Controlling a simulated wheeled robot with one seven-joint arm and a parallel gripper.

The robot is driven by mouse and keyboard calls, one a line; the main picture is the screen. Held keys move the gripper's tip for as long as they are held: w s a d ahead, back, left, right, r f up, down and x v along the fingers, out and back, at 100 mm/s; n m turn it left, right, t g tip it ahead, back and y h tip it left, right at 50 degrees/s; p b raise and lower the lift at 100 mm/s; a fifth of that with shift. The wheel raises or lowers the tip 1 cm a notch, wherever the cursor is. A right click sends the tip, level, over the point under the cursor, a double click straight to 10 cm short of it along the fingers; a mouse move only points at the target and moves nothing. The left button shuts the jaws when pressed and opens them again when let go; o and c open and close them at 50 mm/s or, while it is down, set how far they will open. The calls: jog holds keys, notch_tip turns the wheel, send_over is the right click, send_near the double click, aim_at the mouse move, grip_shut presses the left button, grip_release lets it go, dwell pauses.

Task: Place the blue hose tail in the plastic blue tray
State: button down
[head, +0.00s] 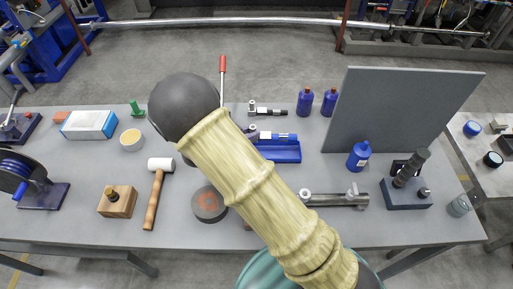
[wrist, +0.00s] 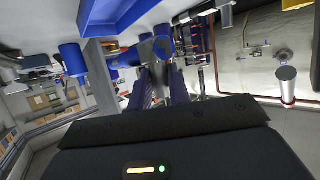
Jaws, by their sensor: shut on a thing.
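The blue hose tail (head: 281,137) is a blue and dark cylinder with a silvery end to its left. In the head view it shows just beyond my forearm, over the back part of the plastic blue tray (head: 283,156); whether it touches the tray is unclear. In the wrist view, my gripper (wrist: 166,82) is shut on the hose tail (wrist: 130,57), near its silvery part. The tray's blue edge (wrist: 112,20) shows near the top of that view, apart from the fingers. My arm hides the gripper and the tray's left part in the head view.
A black and silver fitting (head: 268,111) lies behind the tray. Blue bottles (head: 305,102) stand at the back, another blue bottle (head: 359,156) before a grey panel (head: 400,110). A metal cylinder (head: 335,199) lies in front. A mallet (head: 157,190) and round block (head: 209,204) lie left.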

jog(key=shift+f, duration=1.4)
jog(key=shift+f+p, duration=0.35)
jog(key=shift+f, duration=1.75)
jog(key=shift+f, duration=0.15)
jog(key=c, duration=1.3)
grip_release()
